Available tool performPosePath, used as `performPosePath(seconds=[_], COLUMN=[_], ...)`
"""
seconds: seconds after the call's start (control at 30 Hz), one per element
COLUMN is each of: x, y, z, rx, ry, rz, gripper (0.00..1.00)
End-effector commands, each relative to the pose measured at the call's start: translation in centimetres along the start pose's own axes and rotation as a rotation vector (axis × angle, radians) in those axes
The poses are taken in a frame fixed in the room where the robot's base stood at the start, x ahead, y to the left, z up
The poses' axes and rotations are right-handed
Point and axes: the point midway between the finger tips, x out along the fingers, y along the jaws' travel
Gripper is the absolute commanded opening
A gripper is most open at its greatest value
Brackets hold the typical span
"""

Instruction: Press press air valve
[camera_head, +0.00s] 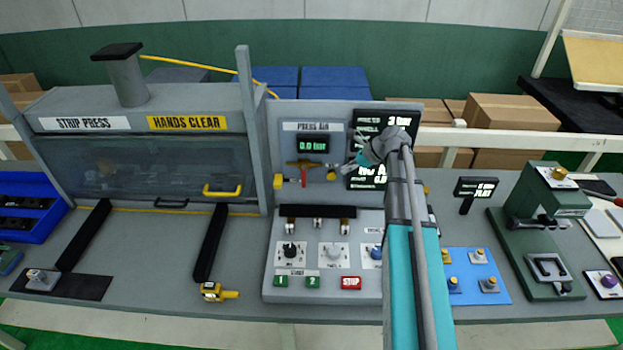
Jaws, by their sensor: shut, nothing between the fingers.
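The press air panel (313,128) stands upright at the middle of the bench, with a small display (312,144) that reads 0.0 bar. Below the display is the air valve: a brass-coloured horizontal pipe part with a red handle (304,177) that points down. A yellow fitting is at its left end. My gripper (352,166) is shut and empty. It is just right of the valve, in front of the panel's right edge, apart from the red handle as far as I can tell. My arm hides part of a dark screen (368,178) behind it.
The strip press (150,165) with its clear guard and yellow handle stands left. Below the panel is a console (320,258) with knobs and green and red buttons. A blue mat (475,265) and a green fixture (535,225) lie right. A yellow tool (212,292) lies in front.

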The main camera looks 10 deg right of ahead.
Motion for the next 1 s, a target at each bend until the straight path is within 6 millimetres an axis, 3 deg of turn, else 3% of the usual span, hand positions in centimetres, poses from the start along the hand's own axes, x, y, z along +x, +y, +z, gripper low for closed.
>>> performPosePath(seconds=[0.47,1.0], x=[0.8,6.0], y=[0.0,0.1], z=[-0.1,-0.1], rx=[-0.001,-0.003], ry=[0.000,0.000], rz=[0.001,0.002], gripper=[0.00,0.00])
